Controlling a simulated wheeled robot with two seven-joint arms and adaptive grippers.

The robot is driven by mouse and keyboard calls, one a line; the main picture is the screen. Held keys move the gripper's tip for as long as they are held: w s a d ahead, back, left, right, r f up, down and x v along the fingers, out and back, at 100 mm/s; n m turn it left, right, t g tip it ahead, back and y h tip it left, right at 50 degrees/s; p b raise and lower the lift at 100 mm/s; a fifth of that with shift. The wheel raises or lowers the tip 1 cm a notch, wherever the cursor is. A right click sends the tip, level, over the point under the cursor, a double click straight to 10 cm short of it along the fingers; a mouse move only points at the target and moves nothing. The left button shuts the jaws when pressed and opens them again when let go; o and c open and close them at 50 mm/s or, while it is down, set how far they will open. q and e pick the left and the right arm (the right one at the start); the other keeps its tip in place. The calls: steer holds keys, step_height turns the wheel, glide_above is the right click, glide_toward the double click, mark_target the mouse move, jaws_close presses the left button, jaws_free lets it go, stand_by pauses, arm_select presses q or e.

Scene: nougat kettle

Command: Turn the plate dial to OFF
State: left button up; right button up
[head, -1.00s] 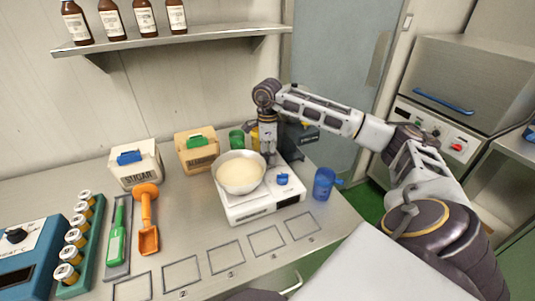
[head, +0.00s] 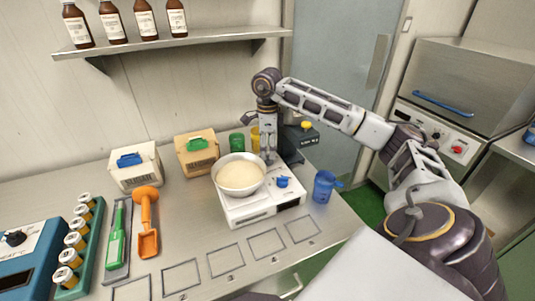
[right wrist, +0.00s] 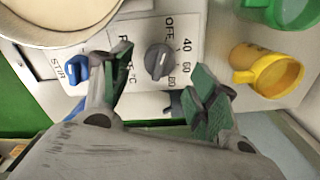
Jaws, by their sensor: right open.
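The white hot plate (head: 262,209) stands on the counter with a metal bowl (head: 240,188) of pale mix on it. In the right wrist view its grey plate dial (right wrist: 158,61) sits beside the marks OFF, 40, 60 and 80; I cannot tell surely where its pointer stands. A blue knob (right wrist: 76,70) beside STIR is left of it; it shows in the head view (head: 283,181). My right gripper (right wrist: 164,84) is open and empty above the plate, its green pads on either side of the dial, apart from it. The head view (head: 268,158) shows it behind the bowl. My left gripper is out of view.
A yellow cup (right wrist: 268,72) and a green cup (right wrist: 292,12) stand close to the plate. A blue cup (head: 324,187) is right of it. A black device (head: 301,136) stands behind. Bins (head: 196,158) and an orange scoop (head: 147,239) lie left. The front counter has empty marked squares.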

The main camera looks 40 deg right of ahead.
step_height(320, 180, up, 8)
stand_by(0.5)
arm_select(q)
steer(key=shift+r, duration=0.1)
arm_select(e)
steer(key=shift+r, duration=0.1)
stand_by(0.4)
arm_select(q)
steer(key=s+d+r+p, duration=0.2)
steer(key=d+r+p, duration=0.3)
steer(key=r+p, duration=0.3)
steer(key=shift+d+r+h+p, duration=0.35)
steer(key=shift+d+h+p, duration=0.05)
steer(key=shift+p, duration=0.2)
arm_select(e)
step_height(320, 180, up, 9)
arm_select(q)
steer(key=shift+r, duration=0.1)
arm_select(e)
steer(key=shift+r, duration=0.15)
arm_select(q)
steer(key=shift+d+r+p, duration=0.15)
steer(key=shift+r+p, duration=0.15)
steer(key=shift+p, duration=0.05)
arm_select(e)
steer(key=shift+r, duration=0.3)
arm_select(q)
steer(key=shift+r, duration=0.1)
arm_select(e)
steer(key=shift+r, duration=0.1)
